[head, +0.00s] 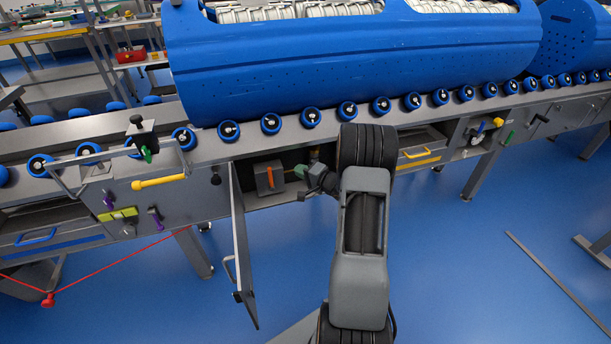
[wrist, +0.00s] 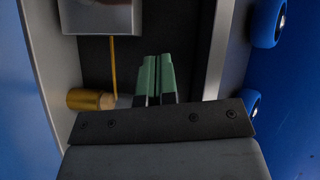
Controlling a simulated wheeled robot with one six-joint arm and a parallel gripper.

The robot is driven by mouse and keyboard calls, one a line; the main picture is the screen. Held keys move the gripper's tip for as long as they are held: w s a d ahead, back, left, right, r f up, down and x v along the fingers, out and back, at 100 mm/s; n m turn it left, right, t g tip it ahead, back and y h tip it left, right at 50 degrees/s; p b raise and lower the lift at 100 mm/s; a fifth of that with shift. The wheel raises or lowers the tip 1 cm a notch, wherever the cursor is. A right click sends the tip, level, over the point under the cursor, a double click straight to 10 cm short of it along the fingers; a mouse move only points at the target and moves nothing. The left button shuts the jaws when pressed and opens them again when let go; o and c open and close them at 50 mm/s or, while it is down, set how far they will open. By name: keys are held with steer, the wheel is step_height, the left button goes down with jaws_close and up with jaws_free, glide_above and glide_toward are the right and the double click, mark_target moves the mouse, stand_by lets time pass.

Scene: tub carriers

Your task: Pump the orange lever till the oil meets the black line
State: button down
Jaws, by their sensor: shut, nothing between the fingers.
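The orange lever (head: 270,177) stands upright on the front of a grey box (head: 262,187) inside an open cabinet under the conveyor. My gripper (head: 298,171) is in the cabinet opening, to the right of the lever and apart from it. In the wrist view, its green fingers (wrist: 159,76) are shut together with nothing between them. A cylinder with an amber lower part (wrist: 90,99), probably the oil gauge, lies left of the fingers, its paler end partly behind my gripper. A thin amber pipe (wrist: 113,65) runs from it to a metal box (wrist: 98,15). I cannot make out the black line.
The cabinet door (head: 240,245) hangs open to the left of the opening. Blue rollers (head: 311,117) and a large blue tub (head: 350,65) are above. A yellow handle (head: 158,183) sticks out left. The floor in front is mostly clear.

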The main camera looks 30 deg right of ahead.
mark_target(271, 178)
steer(key=w+a+b, duration=0.1)
steer(key=w, duration=0.1)
steer(key=w+a+f, duration=0.1)
steer(key=w+a, duration=0.1)
steer(key=w+a+b, duration=0.1)
steer(key=w+a, duration=0.1)
steer(key=w, duration=0.1)
steer(key=shift+a+f+b, duration=0.25)
steer(key=shift+b, duration=0.05)
steer(key=shift+s+d+r, duration=0.1)
steer(key=shift+d, duration=0.05)
steer(key=shift+r+p, duration=0.1)
steer(key=shift+p, duration=0.3)
